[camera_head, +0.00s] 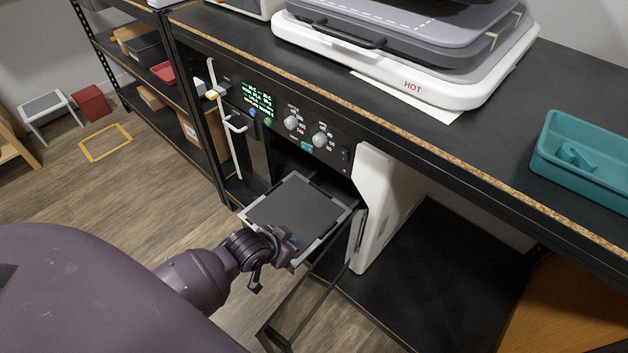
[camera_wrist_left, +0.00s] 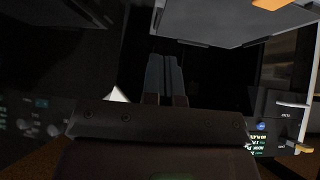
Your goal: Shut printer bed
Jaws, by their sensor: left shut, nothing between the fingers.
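The printer bed (camera_head: 300,205), a dark square plate with a light grey border, sticks out of the front of the printer (camera_head: 330,150) under the bench. In the left wrist view, which looks inverted, a grey plate that appears to be the bed (camera_wrist_left: 215,22) crosses the top. My left gripper (camera_head: 290,246) is at the bed's near edge, shut and empty; the head view does not make clear whether it touches. Its closed fingers (camera_wrist_left: 165,78) point toward the dark printer opening in the wrist view. My right gripper is not in view.
A framed door (camera_head: 300,298) hangs open below and right of the bed, beside a white upright panel (camera_head: 385,200). A control panel (camera_head: 290,115) with knobs sits above the opening. A teal tray (camera_head: 590,165) and a white machine marked HOT (camera_head: 420,85) stand on the bench.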

